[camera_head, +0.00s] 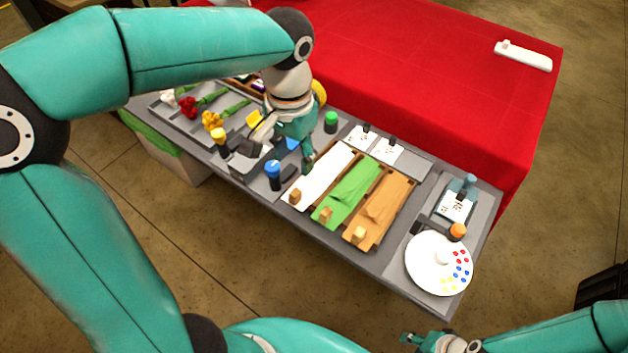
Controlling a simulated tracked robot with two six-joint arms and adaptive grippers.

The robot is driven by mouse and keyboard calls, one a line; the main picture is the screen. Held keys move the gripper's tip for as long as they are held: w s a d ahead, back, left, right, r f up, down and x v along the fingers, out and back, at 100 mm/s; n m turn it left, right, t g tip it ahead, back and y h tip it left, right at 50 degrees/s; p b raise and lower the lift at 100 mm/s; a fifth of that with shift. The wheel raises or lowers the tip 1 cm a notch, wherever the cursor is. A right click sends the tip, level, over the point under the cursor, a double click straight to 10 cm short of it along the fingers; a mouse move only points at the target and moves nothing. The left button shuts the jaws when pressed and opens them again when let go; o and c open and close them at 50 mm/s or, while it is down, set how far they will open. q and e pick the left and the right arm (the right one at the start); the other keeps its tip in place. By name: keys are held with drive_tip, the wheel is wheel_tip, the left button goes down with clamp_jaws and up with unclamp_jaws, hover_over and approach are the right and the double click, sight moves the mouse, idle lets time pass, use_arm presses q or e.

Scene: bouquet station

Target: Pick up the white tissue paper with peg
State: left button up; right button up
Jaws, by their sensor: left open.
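The white tissue paper (325,172) lies in the leftmost slot of a wooden three-slot tray on the grey station. Its small wooden peg (295,196) stands at the near end of the sheet. My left gripper (277,157) is open and empty, above the station just left of the white tissue paper. One of its fingers is close to the paper's far left edge in the picture; I cannot tell whether it touches. My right gripper (438,343) shows only partly at the bottom edge, away from the papers, and its opening is unclear.
Green tissue paper (350,188) and orange-brown tissue paper (385,204) lie to the right, each with a peg. A blue-topped item (273,173) stands left of the white paper. A round white palette (438,276) is at right. A red-covered table (430,70) lies behind.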

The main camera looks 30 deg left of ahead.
use_arm(q)
hover_over(297, 191)
drive_tip(key=f, duration=0.5)
drive_tip(key=shift+w+a, duration=0.15)
drive_tip(key=shift+w, duration=0.15)
drive_tip(key=f, duration=0.4)
drive_tip(key=shift+s+f, duration=0.3)
drive_tip(key=shift+f, duration=0.45)
clamp_jaws()
